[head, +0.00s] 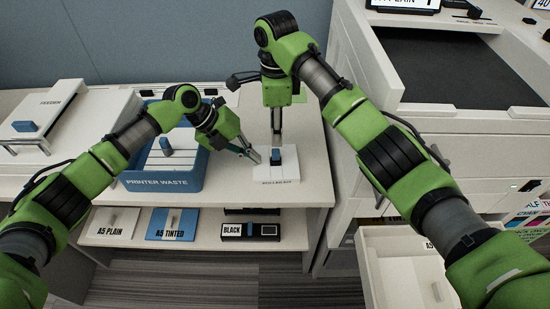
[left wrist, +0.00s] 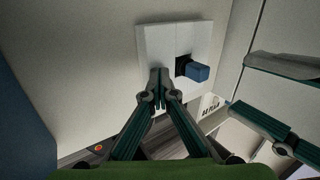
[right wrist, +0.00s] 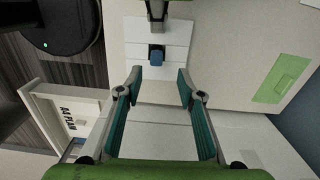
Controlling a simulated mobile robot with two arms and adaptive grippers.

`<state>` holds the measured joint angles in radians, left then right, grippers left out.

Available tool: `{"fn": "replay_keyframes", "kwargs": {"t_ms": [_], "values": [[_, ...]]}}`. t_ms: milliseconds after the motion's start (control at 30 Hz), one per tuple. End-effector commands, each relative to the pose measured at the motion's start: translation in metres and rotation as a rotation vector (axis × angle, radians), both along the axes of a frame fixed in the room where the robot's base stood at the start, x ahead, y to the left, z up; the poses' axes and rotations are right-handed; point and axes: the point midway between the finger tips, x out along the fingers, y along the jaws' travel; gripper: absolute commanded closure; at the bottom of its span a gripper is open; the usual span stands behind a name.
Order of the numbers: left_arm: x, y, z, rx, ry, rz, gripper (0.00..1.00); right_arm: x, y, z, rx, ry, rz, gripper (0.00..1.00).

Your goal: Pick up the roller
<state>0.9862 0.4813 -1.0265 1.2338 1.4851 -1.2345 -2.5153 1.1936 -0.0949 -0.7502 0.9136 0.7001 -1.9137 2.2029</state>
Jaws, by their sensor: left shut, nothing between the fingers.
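No roller shows plainly by its shape. A white block (head: 290,172) with small dark lettering stands at the right of the bench. A blue tab (head: 276,151) on a dark base sits in its middle; I cannot tell if this is part of the roller. The tab shows in the left wrist view (left wrist: 198,71) and right wrist view (right wrist: 156,57). My left gripper (head: 254,157) is shut and empty beside the block's left side, tips close to it in the left wrist view (left wrist: 158,75). My right gripper (right wrist: 160,82) is open and empty, pointing down near the block.
A blue bin (head: 130,172) marked PRINTER WASTE holds a white piece with a blue tab. A feeder (head: 60,104) is at far left. The white printer (head: 344,62) rises close right. An open drawer (head: 372,274) juts out below.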

Motion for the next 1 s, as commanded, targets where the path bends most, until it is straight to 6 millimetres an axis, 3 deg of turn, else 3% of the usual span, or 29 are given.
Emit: {"fn": "replay_keyframes", "kwargs": {"t_ms": [600,900,1000], "values": [[0.000,0.001,-0.001,0.002,0.002,0.000,1.00,-0.008,0.002,-0.072,0.002,0.001,0.003,0.65],[0.000,0.001,-0.001,0.002,0.002,0.000,1.00,-0.008,0.003,-0.078,0.003,-0.002,0.004,0.65],[0.000,0.001,-0.001,0.002,0.002,0.000,1.00,-0.008,0.003,-0.077,0.003,-0.001,0.004,0.89]]}}
